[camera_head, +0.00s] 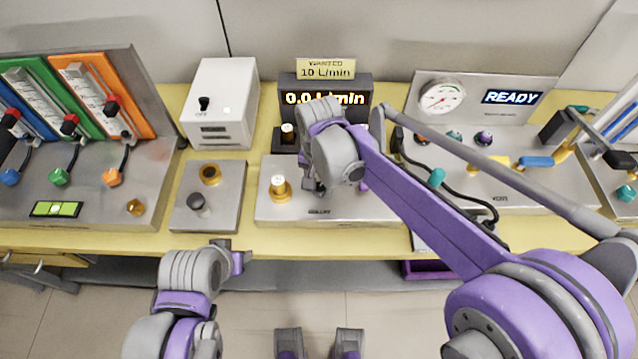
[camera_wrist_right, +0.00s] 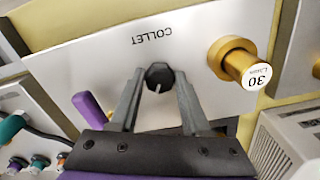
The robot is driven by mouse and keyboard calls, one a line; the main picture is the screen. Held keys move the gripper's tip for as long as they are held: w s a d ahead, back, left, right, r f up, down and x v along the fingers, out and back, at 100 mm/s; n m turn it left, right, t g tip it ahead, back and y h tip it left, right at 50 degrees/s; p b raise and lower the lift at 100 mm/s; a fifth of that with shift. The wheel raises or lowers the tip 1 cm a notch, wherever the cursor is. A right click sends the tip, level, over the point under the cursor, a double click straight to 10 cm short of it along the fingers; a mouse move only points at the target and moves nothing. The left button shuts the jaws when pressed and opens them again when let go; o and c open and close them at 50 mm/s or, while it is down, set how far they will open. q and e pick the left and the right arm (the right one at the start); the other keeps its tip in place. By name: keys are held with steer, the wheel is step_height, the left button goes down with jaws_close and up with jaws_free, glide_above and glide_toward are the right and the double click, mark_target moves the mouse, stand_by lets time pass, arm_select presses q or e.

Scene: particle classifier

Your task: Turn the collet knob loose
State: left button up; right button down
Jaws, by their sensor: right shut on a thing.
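The collet knob (camera_wrist_right: 159,76) is small, dark and faceted, with a short white pointer line aimed at the lower edge of the right wrist view. It sits on a light panel (camera_wrist_right: 90,75) beside the printed word COLLET. My right gripper (camera_wrist_right: 158,80) has a finger on each side of the knob and is shut on it. In the head view my right gripper (camera_head: 314,188) is over the middle panel (camera_head: 290,214) and hides the knob. My left gripper (camera_head: 238,258) is in front of the bench edge, away from the panels; its fingers are not clear.
A brass cylinder marked 30 (camera_wrist_right: 238,62) stands on the same panel, left of my right gripper in the head view. The display (camera_head: 325,98) behind reads 0.0 L/min under a yellow WANTED 10 L/min sign (camera_head: 325,69). A white switch box (camera_head: 223,105) stands behind left.

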mark_target(321, 187)
steer(key=n, duration=0.5)
steer(key=shift+n, duration=0.3)
steer(key=n, duration=0.5)
steer(key=shift+d, duration=0.1)
steer(key=n, duration=0.5)
steer(key=shift+w+n+b, duration=0.1)
steer(key=shift+n+b, duration=0.25)
steer(key=shift+n, duration=0.05)
steer(key=n, duration=0.6)
steer(key=shift+c, duration=1.8)
jaws_free()
step_height(321, 187, up, 11)
steer(key=shift+p, duration=0.35)
